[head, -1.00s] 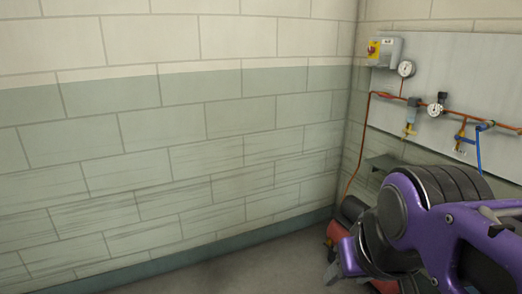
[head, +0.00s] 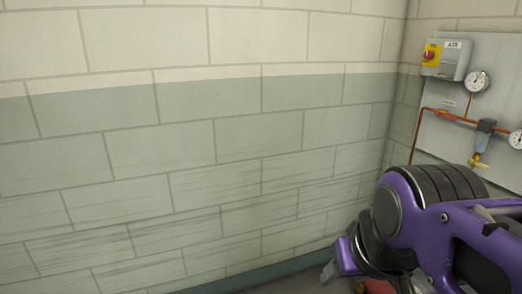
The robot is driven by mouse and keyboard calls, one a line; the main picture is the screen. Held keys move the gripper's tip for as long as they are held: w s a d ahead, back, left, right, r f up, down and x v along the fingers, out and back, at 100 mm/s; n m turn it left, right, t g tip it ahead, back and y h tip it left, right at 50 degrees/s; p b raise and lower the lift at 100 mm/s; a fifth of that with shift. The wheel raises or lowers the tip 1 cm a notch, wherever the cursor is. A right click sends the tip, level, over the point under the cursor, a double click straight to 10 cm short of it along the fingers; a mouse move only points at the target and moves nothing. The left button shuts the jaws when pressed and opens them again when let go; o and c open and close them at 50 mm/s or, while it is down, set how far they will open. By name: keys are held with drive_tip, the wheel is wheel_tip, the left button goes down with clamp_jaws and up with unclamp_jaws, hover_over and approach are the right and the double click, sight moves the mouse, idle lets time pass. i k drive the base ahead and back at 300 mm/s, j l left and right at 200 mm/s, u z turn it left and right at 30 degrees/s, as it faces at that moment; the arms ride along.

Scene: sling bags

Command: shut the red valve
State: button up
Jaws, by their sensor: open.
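The copper pipework (head: 455,117) on the wall panel at the right carries a brass fitting (head: 479,160) under a grey block, cut close by the right edge. A red knob on a yellow plate (head: 431,53) sits on a grey box marked AIR above it. My purple arm fills the lower right. My gripper (head: 340,266) shows only in part at the arm's lower left end, apart from the pipework and empty as far as I see; its jaws are open.
A round gauge (head: 477,82) is on the panel, and a second gauge (head: 518,139) is cut by the right edge. A block wall (head: 180,150) fills the left and middle. A strip of bare floor (head: 285,277) shows at the bottom. My arm hides what stands below the panel.

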sight(437, 113)
drive_tip(key=i+z, duration=0.25)
drive_tip(key=i, duration=0.25)
drive_tip(key=i+j+z, duration=0.25)
drive_tip(key=i, duration=0.25)
drive_tip(key=i+z, duration=0.3)
drive_tip(key=z, duration=0.15)
drive_tip(key=i+j+z, duration=0.15)
drive_tip(key=i+z, duration=0.15)
drive_tip(key=z, duration=0.2)
drive_tip(key=i+j+z, duration=0.25)
drive_tip(key=z, duration=0.2)
